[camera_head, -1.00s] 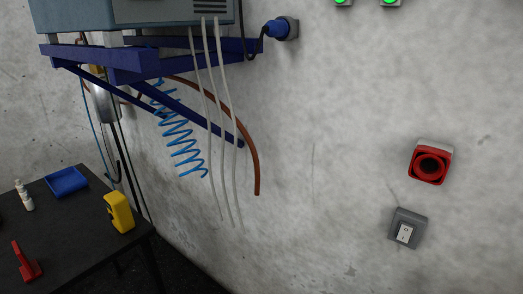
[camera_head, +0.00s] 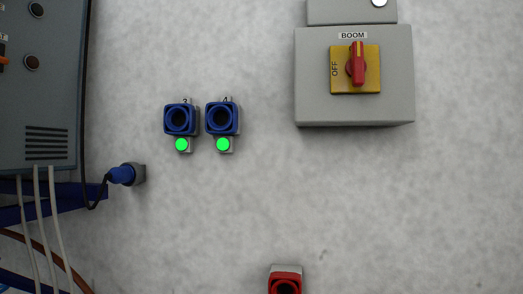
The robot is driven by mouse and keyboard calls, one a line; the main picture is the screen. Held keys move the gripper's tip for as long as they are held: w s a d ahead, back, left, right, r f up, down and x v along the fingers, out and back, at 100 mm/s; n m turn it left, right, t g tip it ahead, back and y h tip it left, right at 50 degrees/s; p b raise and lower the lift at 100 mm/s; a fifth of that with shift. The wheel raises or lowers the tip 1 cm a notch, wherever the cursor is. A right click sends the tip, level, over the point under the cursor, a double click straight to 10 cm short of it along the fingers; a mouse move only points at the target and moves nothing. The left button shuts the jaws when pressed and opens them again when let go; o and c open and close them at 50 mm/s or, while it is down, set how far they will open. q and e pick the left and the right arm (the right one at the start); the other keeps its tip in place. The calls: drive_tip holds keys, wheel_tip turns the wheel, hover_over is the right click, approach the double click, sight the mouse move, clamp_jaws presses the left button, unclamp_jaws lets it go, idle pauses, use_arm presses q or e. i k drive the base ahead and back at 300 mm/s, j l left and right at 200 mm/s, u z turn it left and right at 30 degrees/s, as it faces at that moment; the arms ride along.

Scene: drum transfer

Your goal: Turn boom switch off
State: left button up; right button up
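The boom switch (camera_head: 356,64) is a red rotary handle on a yellow plate, on the front of a grey box (camera_head: 310,85) fixed to the wall. The label BOOM is above the plate. The word OFF is written sideways at the plate's left edge. The red handle stands upright, pointing up toward the BOOM label, not toward OFF. Neither of my grippers shows in the head view.
Two blue sockets, labelled 3 (camera_head: 180,121) and 4 (camera_head: 221,119), with green lights below, are left of the box. A grey cabinet (camera_head: 45,100) is at the far left, with a blue plug (camera_head: 122,174) beside it. A red socket (camera_head: 285,283) is at the bottom. The wall between is bare.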

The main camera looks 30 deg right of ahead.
sight(355, 67)
drive_tip(key=z, duration=1.35)
